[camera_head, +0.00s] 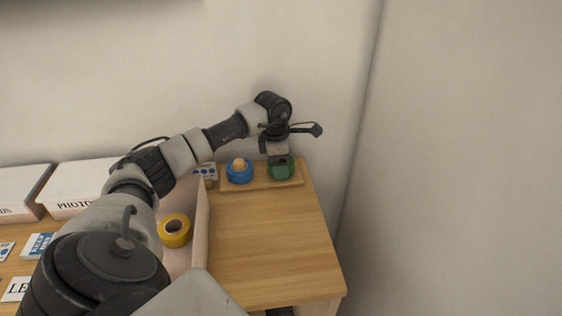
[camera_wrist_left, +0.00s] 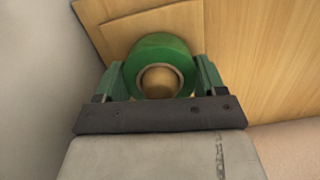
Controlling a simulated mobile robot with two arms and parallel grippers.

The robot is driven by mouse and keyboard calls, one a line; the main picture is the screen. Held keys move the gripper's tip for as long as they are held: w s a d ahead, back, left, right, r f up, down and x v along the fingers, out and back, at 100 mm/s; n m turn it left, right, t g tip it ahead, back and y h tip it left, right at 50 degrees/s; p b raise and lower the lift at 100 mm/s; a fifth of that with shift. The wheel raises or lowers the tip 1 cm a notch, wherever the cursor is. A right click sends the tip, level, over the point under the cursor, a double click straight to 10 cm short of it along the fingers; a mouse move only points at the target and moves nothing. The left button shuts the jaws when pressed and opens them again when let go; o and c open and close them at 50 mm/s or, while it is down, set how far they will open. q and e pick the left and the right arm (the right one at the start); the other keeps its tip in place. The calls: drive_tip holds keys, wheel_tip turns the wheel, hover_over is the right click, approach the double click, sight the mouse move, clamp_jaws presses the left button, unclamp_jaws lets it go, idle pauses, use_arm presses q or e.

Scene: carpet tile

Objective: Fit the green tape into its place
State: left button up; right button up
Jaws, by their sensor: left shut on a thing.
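The green tape (camera_head: 281,171) is a roll at the right end of a wooden holder board (camera_head: 262,184). My left gripper (camera_head: 280,158) is above it, pointing down, shut on the roll. In the left wrist view the fingers of the left gripper (camera_wrist_left: 160,76) stand on either side of the green tape (camera_wrist_left: 160,48). A round wooden peg top (camera_wrist_left: 160,81) shows inside the roll's hole, so the roll is around or directly over the peg. I cannot tell whether its underside touches the board. My right gripper is out of view.
A blue tape (camera_head: 239,176) sits around a round-topped peg at the board's left. A yellow tape (camera_head: 175,231) is inside a pale-walled bin (camera_head: 200,225). White boxes (camera_head: 75,187) stand at the left. The table (camera_head: 265,245) in front of the board is clear; walls are behind and right.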

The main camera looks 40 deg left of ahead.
use_arm(q)
drive_tip(key=o, duration=1)
drive_tip(key=r, duration=0.7)
drive_tip(key=s+a+r+b, duration=0.1)
drive_tip(key=r, duration=0.2)
drive_tip(key=shift+r, duration=0.4)
